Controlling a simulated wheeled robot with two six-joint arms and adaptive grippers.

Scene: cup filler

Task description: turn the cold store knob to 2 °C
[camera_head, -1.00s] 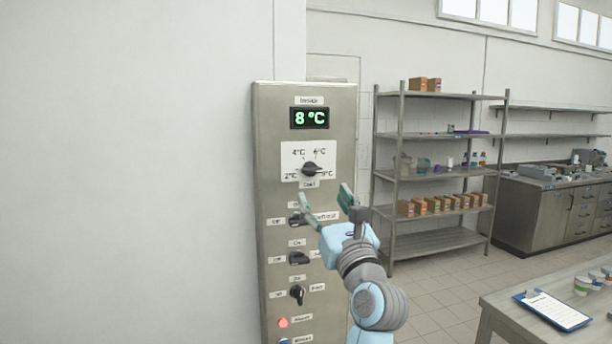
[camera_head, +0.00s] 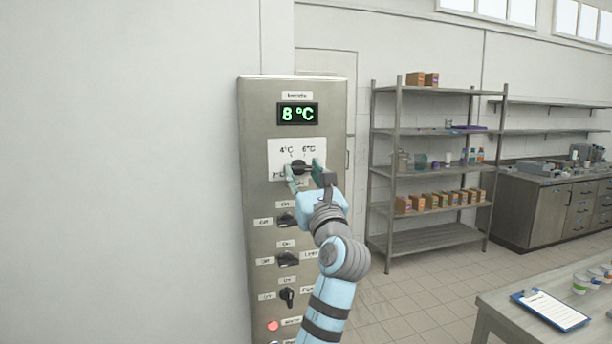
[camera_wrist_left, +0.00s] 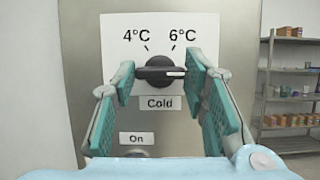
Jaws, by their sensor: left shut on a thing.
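The cold store knob (camera_wrist_left: 158,73) is a black knob on a white dial plate (camera_head: 290,150) marked 4°C and 6°C, with a "Cold" label below it in the left wrist view. Its white pointer mark faces right. My left gripper (camera_head: 304,172) has its green-padded fingers at both ends of the knob and is shut on it. The fingers hide the 8°C mark and most of the 2°C mark. The display (camera_head: 297,113) above reads 8 °C in green. My right gripper does not show.
The steel panel (camera_head: 255,130) carries several more switches below, including a black switch (camera_head: 287,220) and a lit red lamp (camera_head: 273,325). A metal shelf (camera_head: 430,131) with boxes stands to the right. A table (camera_head: 490,300) with a clipboard (camera_head: 550,310) is at the lower right.

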